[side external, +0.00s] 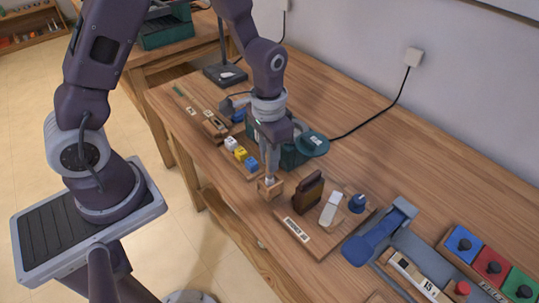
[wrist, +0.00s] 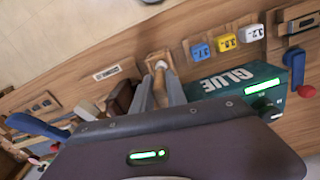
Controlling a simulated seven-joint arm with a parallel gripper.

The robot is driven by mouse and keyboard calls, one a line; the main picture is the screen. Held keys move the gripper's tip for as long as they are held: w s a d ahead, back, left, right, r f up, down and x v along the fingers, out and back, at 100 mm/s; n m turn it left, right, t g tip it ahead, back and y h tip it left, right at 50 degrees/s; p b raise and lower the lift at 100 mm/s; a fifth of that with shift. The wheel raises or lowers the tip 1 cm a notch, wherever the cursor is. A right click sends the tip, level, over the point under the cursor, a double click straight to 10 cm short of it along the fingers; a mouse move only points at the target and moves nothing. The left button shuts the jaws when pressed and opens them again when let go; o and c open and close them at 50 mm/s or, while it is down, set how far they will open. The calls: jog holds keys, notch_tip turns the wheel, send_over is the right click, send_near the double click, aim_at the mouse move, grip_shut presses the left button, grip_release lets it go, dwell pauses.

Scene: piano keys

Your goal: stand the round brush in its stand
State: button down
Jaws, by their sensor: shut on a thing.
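My gripper (side external: 268,172) is over the front part of the workbench, pointing down, with its fingers shut on the round brush. Only a short pale piece of the brush (side external: 269,181) shows below the fingertips; the fingers hide the rest. The small square wooden stand (side external: 271,190) is directly beneath. In the wrist view, the pale brush end (wrist: 161,65) lies over the wooden stand (wrist: 153,58), beyond my fingertips (wrist: 161,88). The brush looks roughly upright at the stand's opening. I cannot tell how deep it sits.
A labelled wooden board (side external: 315,245) with a dark brown block, a white piece and a blue knob stands close to the right. A teal glue box (wrist: 240,80) is close behind my gripper. White, yellow and blue cubes (side external: 240,153) sit to the left.

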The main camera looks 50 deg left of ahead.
jog(key=shift+f, duration=1.3)
dwell(1.0)
jog(key=c, duration=0.9)
grip_release()
jog(key=shift+o, duration=0.2)
jog(key=shift+r, duration=3.5)
jog(key=shift+r, duration=0.2)
jog(key=s+a+r+t, duration=0.1)
jog(key=s+r+t, duration=0.3)
jog(key=r, duration=0.7)
jog(key=s+a+r+n+t, duration=0.1)
jog(key=s+r, duration=0.5)
jog(key=s, duration=0.6)
jog(key=shift+s+a+r+n+t, duration=0.25)
jog(key=shift+a+r+n+t, duration=0.05)
jog(key=shift+r+n+t, duration=0.1)
